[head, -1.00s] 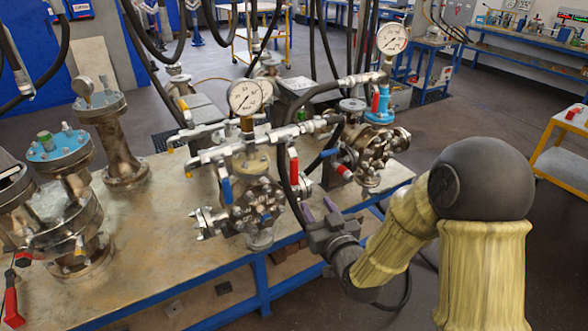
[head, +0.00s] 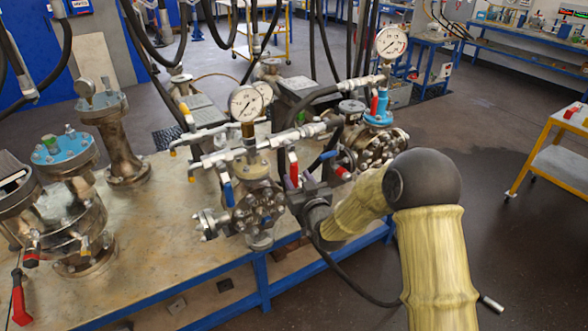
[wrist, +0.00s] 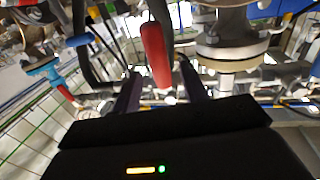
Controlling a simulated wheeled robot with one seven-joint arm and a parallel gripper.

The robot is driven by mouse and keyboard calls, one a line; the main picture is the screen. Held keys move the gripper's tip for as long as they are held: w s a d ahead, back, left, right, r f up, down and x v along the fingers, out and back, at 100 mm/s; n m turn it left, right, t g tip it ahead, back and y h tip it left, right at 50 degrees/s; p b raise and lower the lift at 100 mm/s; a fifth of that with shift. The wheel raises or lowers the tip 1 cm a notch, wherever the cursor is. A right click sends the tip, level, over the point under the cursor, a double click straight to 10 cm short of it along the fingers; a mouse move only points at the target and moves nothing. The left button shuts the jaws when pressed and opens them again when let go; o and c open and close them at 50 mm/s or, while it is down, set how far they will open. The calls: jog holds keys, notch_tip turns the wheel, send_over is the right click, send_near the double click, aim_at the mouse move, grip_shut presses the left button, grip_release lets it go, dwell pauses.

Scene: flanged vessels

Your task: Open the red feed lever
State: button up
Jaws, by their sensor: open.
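The red feed lever (head: 293,168) hangs down from the pipework at the right side of the near gauge's flanged vessel (head: 257,205). My gripper (head: 297,182) is at the lever's lower part, with its dark purple fingers open. In the wrist view, the red lever (wrist: 155,55) stands roughly upright, lined up with the gap between the fingertips of my gripper (wrist: 160,88). I cannot tell whether either finger touches it. The lever's lowest end is partly hidden by the gripper in the head view.
A blue lever (head: 228,192) hangs on the same vessel to the left. A second vessel with a gauge (head: 391,43) stands close behind my gripper, with another red lever (head: 344,174). Hoses hang around the pipework.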

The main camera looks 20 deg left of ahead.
aim_at(296, 175)
jog(key=shift+p+x, duration=0.4)
jog(key=shift+x, duration=1.55)
jog(key=shift+c, duration=0.2)
grip_shut()
